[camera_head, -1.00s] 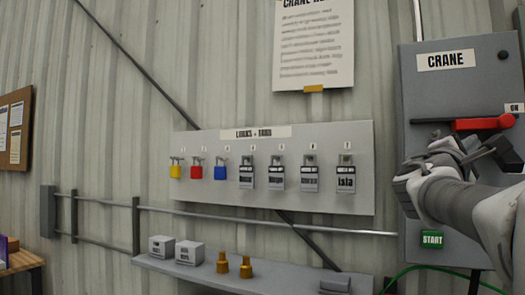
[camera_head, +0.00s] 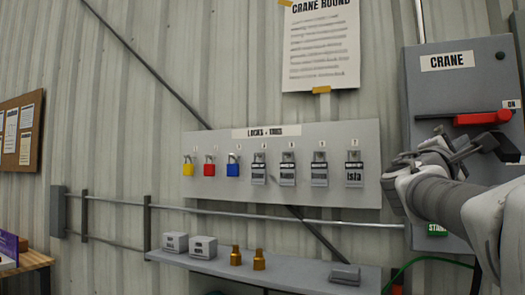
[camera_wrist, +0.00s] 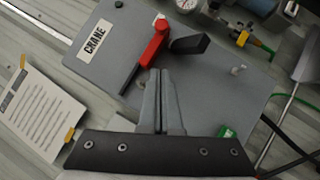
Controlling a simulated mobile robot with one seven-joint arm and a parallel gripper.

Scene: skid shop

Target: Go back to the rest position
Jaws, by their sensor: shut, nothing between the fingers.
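My gripper (camera_wrist: 160,75) is shut and empty in the wrist view, its two fingers together in front of the grey crane box (camera_wrist: 215,85). The fingertips appear close to the lower end of the red handle (camera_wrist: 148,55); I cannot tell whether they touch it. In the head view, my arm reaches in from the right across the crane box (camera_head: 430,95), and my wrist covers part of its lower half. The red handle (camera_head: 482,118) lies level beside the ON label (camera_head: 511,104). The fingertips are hard to make out in this view.
The green START button (camera_head: 437,230) is partly covered by my arm. A lock board (camera_head: 300,135) with several padlocks hangs left of the box. A shelf (camera_head: 215,265) below it holds small boxes and brass pieces. A green cable (camera_head: 425,260) runs below the box.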

